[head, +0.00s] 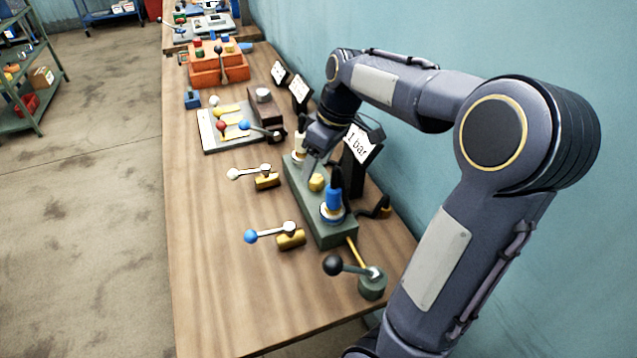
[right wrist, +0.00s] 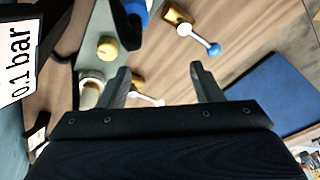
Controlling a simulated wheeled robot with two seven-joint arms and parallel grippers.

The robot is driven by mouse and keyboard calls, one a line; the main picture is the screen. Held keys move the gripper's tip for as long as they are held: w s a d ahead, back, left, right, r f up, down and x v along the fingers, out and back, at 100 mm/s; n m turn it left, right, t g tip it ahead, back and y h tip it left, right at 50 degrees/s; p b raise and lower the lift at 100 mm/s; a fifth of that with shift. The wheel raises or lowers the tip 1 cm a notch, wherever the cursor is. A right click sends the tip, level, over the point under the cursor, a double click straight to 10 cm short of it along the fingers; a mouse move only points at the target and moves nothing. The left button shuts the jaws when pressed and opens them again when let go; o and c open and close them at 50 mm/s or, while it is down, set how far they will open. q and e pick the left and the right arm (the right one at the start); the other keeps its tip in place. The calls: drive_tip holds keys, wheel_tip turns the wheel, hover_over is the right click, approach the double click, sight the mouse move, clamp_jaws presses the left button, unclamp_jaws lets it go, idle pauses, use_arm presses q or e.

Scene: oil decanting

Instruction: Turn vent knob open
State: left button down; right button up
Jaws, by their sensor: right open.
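A green block (head: 325,225) on the bench carries a small yellow knob (head: 316,183), which also shows in the right wrist view (right wrist: 106,47). No label shows which part is the vent knob. A blue-topped fitting (head: 333,199) stands at the block's near end. A cream cylinder (right wrist: 90,88) stands at its far end, partly hidden by my arm in the head view. My right gripper (head: 311,160) is open and empty, above the block's far half. In the right wrist view its fingers (right wrist: 159,72) are apart, with the yellow knob up and left of them. My left gripper is not in view.
Brass valves with a white-ball lever (head: 267,180) and a blue-ball lever (head: 290,239) sit left of the block. A black-ball lever (head: 370,280) stands nearer. The bench's left side (head: 205,260) is clear.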

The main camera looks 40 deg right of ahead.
sight(316, 178)
drive_tip(key=w+d+f+n, duration=0.1)
drive_tip(key=w+d+f, duration=0.1)
drive_tip(key=w+d+f+n+g+h+b, duration=0.1)
drive_tip(key=w+d+f, duration=0.1)
drive_tip(key=w, duration=0.1)
drive_tip(key=w+d+f+n+g+h+b, duration=0.1)
drive_tip(key=w+d+f, duration=0.1)
drive_tip(key=w, duration=0.1)
drive_tip(key=shift+n, duration=0.3)
wheel_tip(316, 178, down, 8)
drive_tip(key=shift+r, duration=0.25)
drive_tip(key=c, duration=1)
